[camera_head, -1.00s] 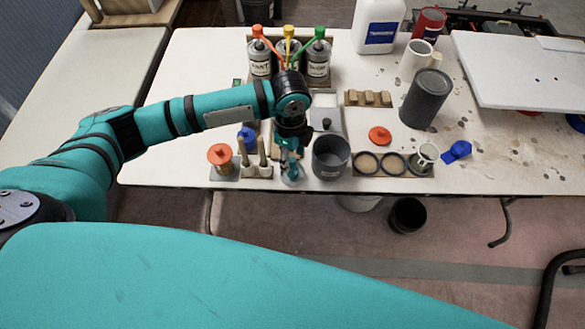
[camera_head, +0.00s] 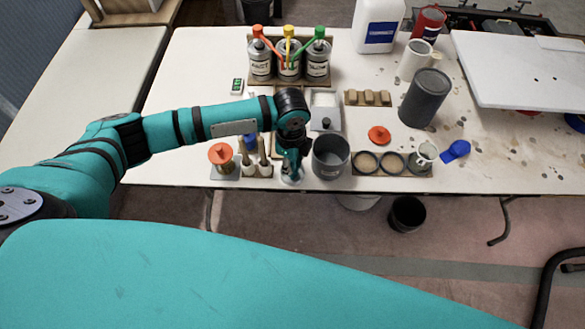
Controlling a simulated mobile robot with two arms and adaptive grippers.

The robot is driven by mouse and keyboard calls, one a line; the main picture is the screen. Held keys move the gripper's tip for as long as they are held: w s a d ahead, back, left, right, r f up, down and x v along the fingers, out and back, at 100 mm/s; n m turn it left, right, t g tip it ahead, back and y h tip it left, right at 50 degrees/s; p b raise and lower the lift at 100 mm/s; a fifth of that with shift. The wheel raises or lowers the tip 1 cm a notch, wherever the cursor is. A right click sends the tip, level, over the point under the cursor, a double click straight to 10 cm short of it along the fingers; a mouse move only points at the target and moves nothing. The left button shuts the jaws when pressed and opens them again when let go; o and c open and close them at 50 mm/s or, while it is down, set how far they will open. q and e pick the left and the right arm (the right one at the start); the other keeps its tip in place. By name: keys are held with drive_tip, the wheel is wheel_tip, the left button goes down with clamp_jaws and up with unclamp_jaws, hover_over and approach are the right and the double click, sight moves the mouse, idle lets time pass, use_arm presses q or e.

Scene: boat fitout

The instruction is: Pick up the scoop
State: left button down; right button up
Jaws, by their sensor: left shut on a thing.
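My left gripper (camera_head: 290,170) points down at the front edge of the white table (camera_head: 190,90), just left of a dark grey pot (camera_head: 331,168). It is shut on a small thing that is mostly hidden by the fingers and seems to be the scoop. A pale bit (camera_head: 292,181) shows at the fingertips. I cannot tell whether it is clear of the table. My right gripper is out of view.
Brushes with wooden handles (camera_head: 262,158) and an orange-topped item (camera_head: 221,154) stand close left of the gripper. Cans with coloured spouts (camera_head: 289,62) stand behind.

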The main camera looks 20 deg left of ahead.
use_arm(q)
drive_tip(key=shift+r, duration=0.5)
wheel_tip(320, 180, up, 2)
drive_tip(key=shift+w+r+b, duration=0.1)
drive_tip(key=shift+b, duration=0.35)
drive_tip(key=s+d+r+b, duration=0.1)
drive_tip(key=s+d, duration=0.2)
drive_tip(key=s, duration=0.4)
drive_tip(key=s+d+b, duration=0.1)
drive_tip(key=s+d, duration=0.2)
drive_tip(key=s, duration=0.5)
drive_tip(key=shift+r, duration=0.4)
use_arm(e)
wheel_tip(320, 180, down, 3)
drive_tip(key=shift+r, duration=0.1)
